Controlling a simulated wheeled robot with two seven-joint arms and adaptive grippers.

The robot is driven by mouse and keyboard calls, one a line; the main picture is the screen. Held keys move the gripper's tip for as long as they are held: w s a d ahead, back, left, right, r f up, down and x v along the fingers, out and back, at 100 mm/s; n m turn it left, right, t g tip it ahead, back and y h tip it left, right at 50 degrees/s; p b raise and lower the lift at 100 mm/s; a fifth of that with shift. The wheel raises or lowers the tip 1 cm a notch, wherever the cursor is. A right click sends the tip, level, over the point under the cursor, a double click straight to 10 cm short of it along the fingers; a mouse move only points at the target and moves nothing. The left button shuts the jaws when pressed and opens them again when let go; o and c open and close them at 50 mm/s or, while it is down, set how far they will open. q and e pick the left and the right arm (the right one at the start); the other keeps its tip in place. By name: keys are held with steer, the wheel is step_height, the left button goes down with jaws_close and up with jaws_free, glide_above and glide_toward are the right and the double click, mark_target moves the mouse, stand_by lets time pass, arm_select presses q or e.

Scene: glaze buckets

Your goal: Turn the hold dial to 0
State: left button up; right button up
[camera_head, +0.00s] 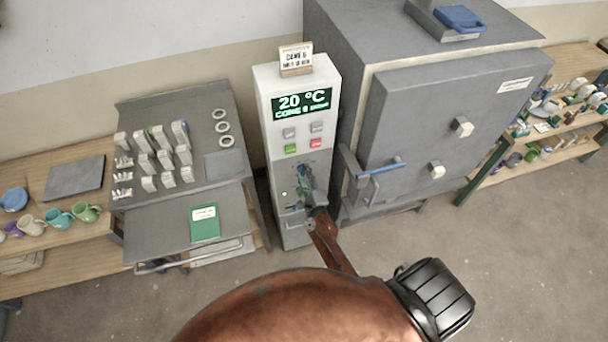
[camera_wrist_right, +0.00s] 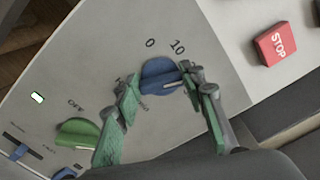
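The blue hold dial (camera_wrist_right: 160,76) is on the light panel in the right wrist view, with "0" and "10" printed above it. Its white mark points to the right, away from the "0". Lettering at its left is partly covered by a finger. My right gripper (camera_wrist_right: 163,80) has one green-padded finger on each side of the dial, tips close to its edges; whether they press on it is unclear. In the head view my right gripper (camera_head: 306,182) is at the front of the control cabinet (camera_head: 268,125) and hides the dial. My left gripper is not in view.
A green dial (camera_wrist_right: 76,138) marked "OFF" sits lower left of the blue one, and a red STOP button (camera_wrist_right: 274,44) is to the right. A grey kiln (camera_head: 440,120) with a blue handle stands right of the cabinet; a grey cart (camera_head: 185,220) stands left.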

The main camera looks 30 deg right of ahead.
steer(key=c, duration=0.6)
steer(key=shift+n, duration=0.4)
steer(key=n, duration=0.2)
steer(key=shift+f+n+p, duration=0.1)
steer(key=shift+n+p, duration=0.3)
steer(key=n, duration=0.4)
steer(key=shift+f+p, duration=0.1)
steer(key=shift+p, duration=0.25)
steer(key=n, duration=0.6)
steer(key=shift+f+p, duration=0.15)
steer(key=shift+p, duration=0.2)
steer(key=n, duration=0.4)
steer(key=shift+d, duration=0.1)
steer(key=shift+n, duration=0.3)
